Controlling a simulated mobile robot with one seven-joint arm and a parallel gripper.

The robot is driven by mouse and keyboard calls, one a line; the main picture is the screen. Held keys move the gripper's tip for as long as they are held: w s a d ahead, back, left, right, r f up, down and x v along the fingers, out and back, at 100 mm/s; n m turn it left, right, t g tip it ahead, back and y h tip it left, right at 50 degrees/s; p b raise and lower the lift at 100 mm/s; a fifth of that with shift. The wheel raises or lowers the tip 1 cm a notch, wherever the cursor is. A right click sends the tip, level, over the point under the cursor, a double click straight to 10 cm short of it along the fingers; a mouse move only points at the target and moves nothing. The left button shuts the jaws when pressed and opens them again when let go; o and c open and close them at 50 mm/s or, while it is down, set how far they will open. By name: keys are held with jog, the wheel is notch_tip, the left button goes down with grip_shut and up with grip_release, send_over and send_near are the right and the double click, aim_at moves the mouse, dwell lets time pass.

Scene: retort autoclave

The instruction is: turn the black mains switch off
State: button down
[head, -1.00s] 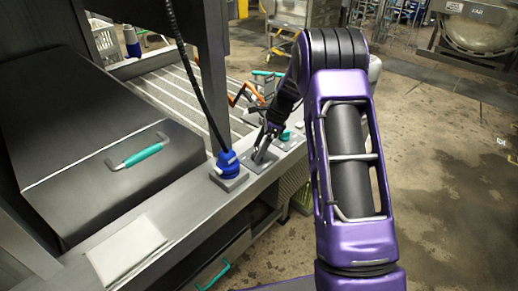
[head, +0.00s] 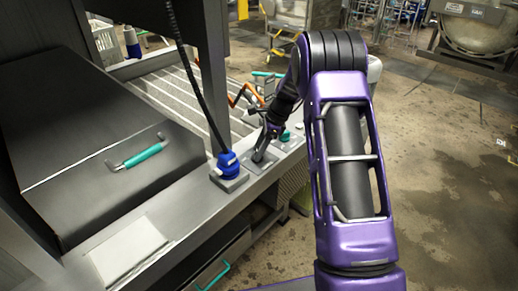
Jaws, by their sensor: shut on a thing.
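The black mains switch sits on a small grey plate (head: 267,165) on the steel ledge, just right of a blue plug. My gripper (head: 260,156) points down at this plate and is shut on the switch. The dark fingers hide most of the switch, so its exact position is hard to tell. My purple arm reaches in from the right.
A blue plug (head: 228,163) with a black cable stands close left of my gripper. A teal knob (head: 285,136) is just right and behind. A dark lid with a teal handle (head: 142,156) lies left. A pale sheet (head: 127,249) lies on the ledge in front.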

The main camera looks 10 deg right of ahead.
jog(key=n+p, duration=0.1)
jog(key=n, duration=0.1)
jog(key=n+g+p, duration=0.1)
jog(key=n, duration=0.1)
jog(key=shift+w+r+g, duration=0.1)
jog(key=shift+w+g, duration=0.05)
jog(key=shift+g, duration=0.15)
jog(key=n+g, duration=0.1)
jog(key=n, duration=0.3)
jog(key=shift+w+h+p, duration=0.1)
jog(key=shift+h+p, duration=0.3)
jog(key=n, duration=0.2)
jog(key=n+g+h, duration=0.1)
jog(key=n, duration=0.2)
jog(key=shift+a+g, duration=0.15)
jog(key=shift+g, duration=0.15)
jog(key=n+h, duration=0.1)
jog(key=n, duration=0.1)
jog(key=n+h, duration=0.1)
jog(key=n, duration=0.1)
jog(key=shift+w+a+n+g, duration=0.1)
jog(key=shift+n+g, duration=0.2)
jog(key=shift+g, duration=0.1)
jog(key=shift+c, duration=1.4)
grip_release()
